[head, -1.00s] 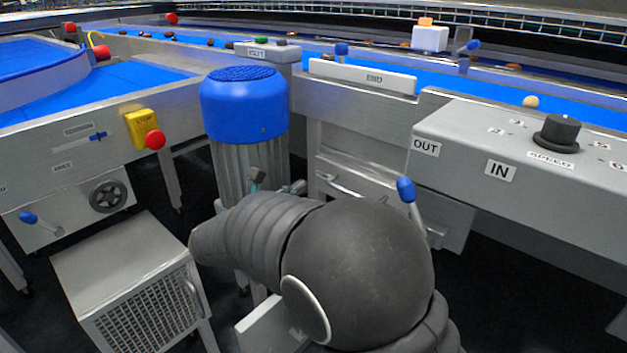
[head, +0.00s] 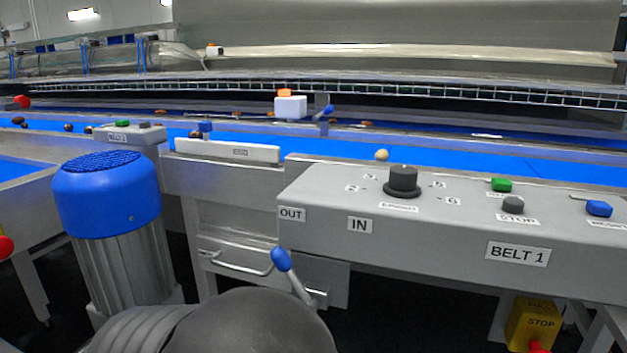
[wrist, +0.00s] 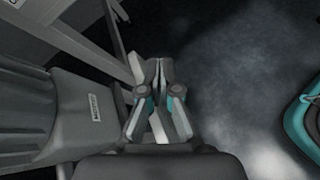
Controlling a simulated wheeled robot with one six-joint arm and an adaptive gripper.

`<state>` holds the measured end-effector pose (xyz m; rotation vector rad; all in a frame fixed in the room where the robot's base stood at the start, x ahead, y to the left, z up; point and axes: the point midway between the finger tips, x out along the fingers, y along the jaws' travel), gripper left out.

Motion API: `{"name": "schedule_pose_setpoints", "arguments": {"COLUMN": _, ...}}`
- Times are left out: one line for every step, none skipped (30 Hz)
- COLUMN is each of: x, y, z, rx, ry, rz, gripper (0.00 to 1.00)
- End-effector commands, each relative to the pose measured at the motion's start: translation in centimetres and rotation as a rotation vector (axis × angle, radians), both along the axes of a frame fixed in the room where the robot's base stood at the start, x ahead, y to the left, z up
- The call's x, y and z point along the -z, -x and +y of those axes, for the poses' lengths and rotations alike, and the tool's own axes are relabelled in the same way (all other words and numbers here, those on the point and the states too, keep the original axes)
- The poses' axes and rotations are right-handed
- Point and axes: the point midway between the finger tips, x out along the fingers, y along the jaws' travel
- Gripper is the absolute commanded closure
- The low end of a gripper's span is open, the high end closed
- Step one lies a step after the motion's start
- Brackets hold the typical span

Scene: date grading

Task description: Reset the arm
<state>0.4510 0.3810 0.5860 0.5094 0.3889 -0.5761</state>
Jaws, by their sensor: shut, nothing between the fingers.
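In the wrist view my gripper (wrist: 158,66) points down toward the dark floor. Its two fingers are together and nothing is between them. In the head view only the dark, rounded upper part of my arm shows at the bottom edge; the gripper itself is out of that view. In the wrist view the grey motor body (wrist: 40,115) stands close on the left of the gripper, apart from the fingers as far as I can tell.
The blue-capped motor (head: 107,195) stands left of my arm. A blue-knobbed lever (head: 281,260) rises just behind it. The BELT 1 control panel (head: 420,225) juts out at right, with a yellow stop box (head: 532,322) below. The blue conveyor (head: 450,165) runs behind.

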Motion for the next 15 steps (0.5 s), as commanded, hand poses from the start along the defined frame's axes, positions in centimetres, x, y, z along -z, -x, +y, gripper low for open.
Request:
{"name": "schedule_pose_setpoints", "arguments": {"x": 0.2, "y": 0.5, "z": -2.4, "rx": 0.081, "ry": -0.081, "rz": 0.038, "gripper": 1.0}}
{"name": "schedule_pose_setpoints", "arguments": {"x": 0.4, "y": 0.9, "z": -3.7, "rx": 0.134, "ry": -0.132, "rz": 0.059, "gripper": 1.0}}
{"name": "schedule_pose_setpoints", "arguments": {"x": 0.6, "y": 1.5, "z": -5.4, "rx": 0.207, "ry": -0.202, "rz": 0.087, "gripper": 1.0}}
{"name": "schedule_pose_setpoints", "arguments": {"x": 0.7, "y": 1.9, "z": -6.7, "rx": 0.262, "ry": -0.252, "rz": 0.106, "gripper": 1.0}}
{"name": "schedule_pose_setpoints", "arguments": {"x": 0.7, "y": 2.4, "z": -7.9, "rx": 0.317, "ry": -0.301, "rz": 0.121, "gripper": 1.0}}
{"name": "schedule_pose_setpoints", "arguments": {"x": 0.7, "y": 3.0, "z": -9.4, "rx": 0.391, "ry": -0.369, "rz": 0.139, "gripper": 1.0}}
{"name": "schedule_pose_setpoints", "arguments": {"x": 0.7, "y": 3.4, "z": -10.6, "rx": 0.447, "ry": -0.417, "rz": 0.151, "gripper": 1.0}}
{"name": "schedule_pose_setpoints", "arguments": {"x": 0.6, "y": 3.9, "z": -11.7, "rx": 0.503, "ry": -0.467, "rz": 0.161, "gripper": 1.0}}
{"name": "schedule_pose_setpoints", "arguments": {"x": 0.5, "y": 4.4, "z": -13.1, "rx": 0.574, "ry": -0.53, "rz": 0.171, "gripper": 1.0}}
{"name": "schedule_pose_setpoints", "arguments": {"x": 0.3, "y": 4.9, "z": -14.0, "rx": 0.627, "ry": -0.577, "rz": 0.179, "gripper": 1.0}}
{"name": "schedule_pose_setpoints", "arguments": {"x": 0.2, "y": 5.4, "z": -15.0, "rx": 0.681, "ry": -0.623, "rz": 0.184, "gripper": 1.0}}
{"name": "schedule_pose_setpoints", "arguments": {"x": 0.0, "y": 5.9, "z": -16.2, "rx": 0.748, "ry": -0.684, "rz": 0.188, "gripper": 1.0}}
{"name": "schedule_pose_setpoints", "arguments": {"x": -0.2, "y": 6.4, "z": -17.1, "rx": 0.8, "ry": -0.728, "rz": 0.191, "gripper": 1.0}}
{"name": "schedule_pose_setpoints", "arguments": {"x": -0.4, "y": 6.8, "z": -17.8, "rx": 0.847, "ry": -0.772, "rz": 0.192, "gripper": 1.0}}
{"name": "schedule_pose_setpoints", "arguments": {"x": -0.7, "y": 7.3, "z": -18.8, "rx": 0.909, "ry": -0.828, "rz": 0.191, "gripper": 1.0}}
